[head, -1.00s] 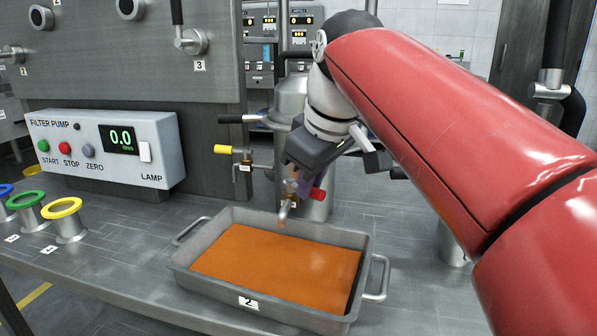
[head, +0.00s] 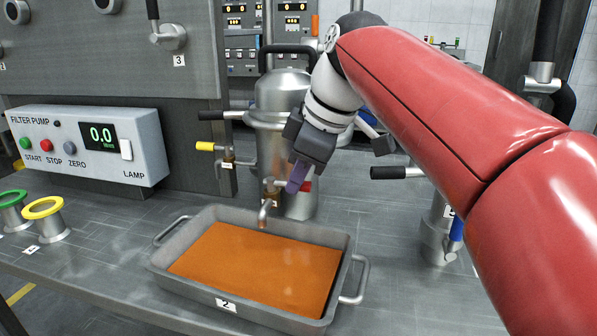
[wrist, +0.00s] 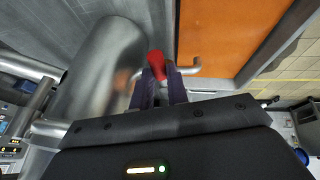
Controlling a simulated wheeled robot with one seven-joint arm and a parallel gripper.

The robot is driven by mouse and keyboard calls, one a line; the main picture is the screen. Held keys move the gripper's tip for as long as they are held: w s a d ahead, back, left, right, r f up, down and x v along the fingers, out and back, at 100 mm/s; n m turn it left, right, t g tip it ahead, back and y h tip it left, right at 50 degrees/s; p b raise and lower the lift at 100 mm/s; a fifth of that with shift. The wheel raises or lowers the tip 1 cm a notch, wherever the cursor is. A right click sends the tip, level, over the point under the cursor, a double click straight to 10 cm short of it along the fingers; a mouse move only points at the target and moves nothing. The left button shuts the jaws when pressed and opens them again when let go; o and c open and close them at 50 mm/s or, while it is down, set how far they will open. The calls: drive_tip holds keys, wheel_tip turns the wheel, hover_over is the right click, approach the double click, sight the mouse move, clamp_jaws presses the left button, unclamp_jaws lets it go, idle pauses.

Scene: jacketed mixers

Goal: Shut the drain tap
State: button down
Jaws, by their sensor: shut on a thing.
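The drain tap (head: 270,194) has a brass body and a short bent spout (head: 264,213) over the tray. Its red handle (head: 305,187) is mostly hidden behind my gripper in the head view. My gripper (head: 297,178), with purple fingers, is shut on the red handle. In the wrist view the red handle (wrist: 156,64) shows between the fingertips of my gripper (wrist: 161,85), and the spout (wrist: 187,70) lies just to the right.
A grey tray (head: 337,262) of orange liquid stands under the spout. A metal vessel (head: 277,100) stands behind the tap. A yellow-handled valve (head: 206,146) is to the left, and a black-handled lever (head: 390,172) to the right. The filter pump box (head: 85,146) is at the left.

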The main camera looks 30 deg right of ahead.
drive_tip(key=c, duration=1.4)
unclamp_jaws()
drive_tip(key=shift+o, duration=0.2)
drive_tip(key=shift+r, duration=0.1)
drive_tip(key=v, duration=0.7)
drive_tip(key=shift+s+r, duration=0.2)
drive_tip(key=shift+r, duration=0.05)
drive_tip(key=shift+s, duration=0.1)
